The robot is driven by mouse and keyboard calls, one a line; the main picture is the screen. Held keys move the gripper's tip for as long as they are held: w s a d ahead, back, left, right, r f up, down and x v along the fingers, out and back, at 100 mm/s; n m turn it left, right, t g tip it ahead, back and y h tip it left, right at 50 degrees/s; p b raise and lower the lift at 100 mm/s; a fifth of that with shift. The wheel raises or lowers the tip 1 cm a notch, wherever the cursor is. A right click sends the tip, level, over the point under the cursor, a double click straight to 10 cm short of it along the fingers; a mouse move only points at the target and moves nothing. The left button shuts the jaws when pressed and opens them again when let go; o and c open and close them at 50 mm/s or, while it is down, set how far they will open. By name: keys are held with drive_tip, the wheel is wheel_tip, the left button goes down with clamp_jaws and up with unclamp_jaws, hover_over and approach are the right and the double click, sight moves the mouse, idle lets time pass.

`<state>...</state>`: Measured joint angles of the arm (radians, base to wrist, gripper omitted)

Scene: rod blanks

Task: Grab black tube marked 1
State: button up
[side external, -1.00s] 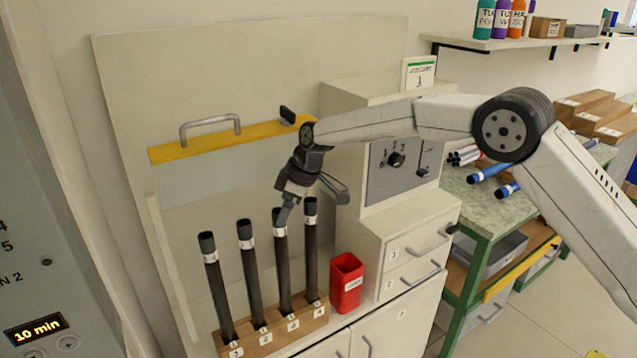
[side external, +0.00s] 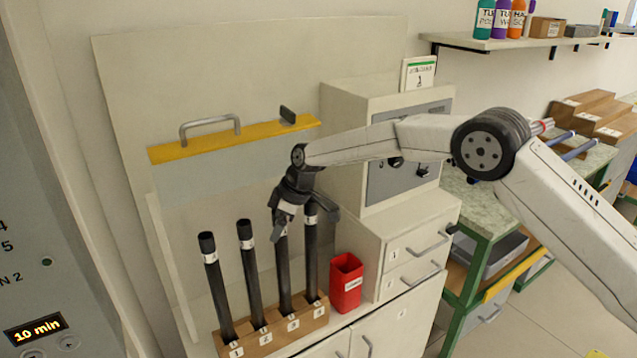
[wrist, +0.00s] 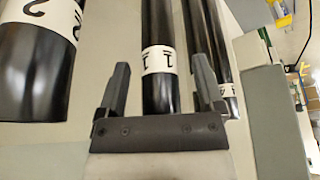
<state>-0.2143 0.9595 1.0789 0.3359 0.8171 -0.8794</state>
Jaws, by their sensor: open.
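The black tube marked 1 (wrist: 160,62) has a white band with a 1 and stands between my open fingers in the wrist view. In the side view this tube (side external: 284,272) stands in the third slot from the left of a wooden rack (side external: 275,332), its top hidden behind my gripper (side external: 303,226). My gripper (wrist: 161,70) is open at the tube's upper part, one finger on each side.
Other black tubes stand close by: one marked 2 (wrist: 40,75) to the left in the wrist view, and one (side external: 311,265) just to the right in the side view. A red bin (side external: 346,283) stands right of the rack, beside a cabinet with drawers (side external: 418,255).

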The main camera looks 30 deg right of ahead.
clamp_jaws()
drive_tip(key=shift+r, duration=0.1)
wheel_tip(320, 180, up, 12)
drive_tip(key=shift+r, duration=0.1)
drive_tip(key=shift+s+d, duration=0.15)
drive_tip(key=shift+d, duration=0.1)
drive_tip(key=s+d, duration=1.1)
drive_tip(key=d, duration=0.2)
drive_tip(key=shift+d+f, duration=0.2)
drive_tip(key=shift+d, duration=0.05)
idle(0.5)
idle(0.5)
